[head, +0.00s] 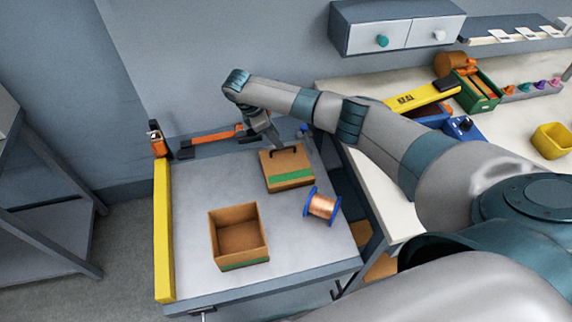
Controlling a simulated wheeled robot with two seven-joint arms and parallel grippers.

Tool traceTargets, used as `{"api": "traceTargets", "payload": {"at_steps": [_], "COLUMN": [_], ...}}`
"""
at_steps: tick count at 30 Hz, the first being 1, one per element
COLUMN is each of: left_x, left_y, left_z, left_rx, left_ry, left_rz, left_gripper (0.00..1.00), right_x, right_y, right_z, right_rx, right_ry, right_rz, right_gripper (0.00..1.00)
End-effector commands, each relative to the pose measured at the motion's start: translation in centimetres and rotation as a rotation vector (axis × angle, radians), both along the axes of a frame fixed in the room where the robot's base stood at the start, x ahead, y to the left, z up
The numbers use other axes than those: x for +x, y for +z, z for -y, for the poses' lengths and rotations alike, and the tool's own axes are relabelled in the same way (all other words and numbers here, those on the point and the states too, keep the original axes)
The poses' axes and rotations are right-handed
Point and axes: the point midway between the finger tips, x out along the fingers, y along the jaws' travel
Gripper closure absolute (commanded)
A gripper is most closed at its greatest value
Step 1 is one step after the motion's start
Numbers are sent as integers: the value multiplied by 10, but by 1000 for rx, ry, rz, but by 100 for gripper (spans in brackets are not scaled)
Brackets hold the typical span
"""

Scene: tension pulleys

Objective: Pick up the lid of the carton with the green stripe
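The lid (291,178) is a brown cardboard piece with a green stripe and a dark handle (286,152) on top. It lies on the grey table, apart from the open brown carton (238,237), which has a green stripe low on its front and looks empty. My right gripper (274,144) points down at the far edge of the lid, close to the handle. It is small and partly hidden by its own wrist, so I cannot tell its opening or whether it touches the lid. My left gripper is not in view.
A yellow bar (163,232) edges the table's left side. An orange tool (213,135) lies at the back. The table's left middle is clear. A white bench (375,185) stands right.

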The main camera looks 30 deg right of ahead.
Motion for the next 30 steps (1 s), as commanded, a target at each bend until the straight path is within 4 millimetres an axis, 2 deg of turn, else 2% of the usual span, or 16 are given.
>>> {"api": "traceTargets", "payload": {"at_steps": [7,12,28,29,30], "left_x": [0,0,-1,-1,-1], "left_y": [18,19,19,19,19], "left_z": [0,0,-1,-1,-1], "left_rx": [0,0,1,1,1], "left_ry": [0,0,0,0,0], "left_rz": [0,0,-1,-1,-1], "left_gripper": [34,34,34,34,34], "right_x": [-8,-9,-9,-9,-9], "right_y": [-23,-42,-46,-46,-46], "right_z": [7,13,15,15,15], "right_rx": [-1,-1,-1,-1,0], "right_ry": [0,-2,0,0,0], "right_rz": [-4,-2,-1,-1,-1], "right_gripper": [70,70,70,75,85]}}
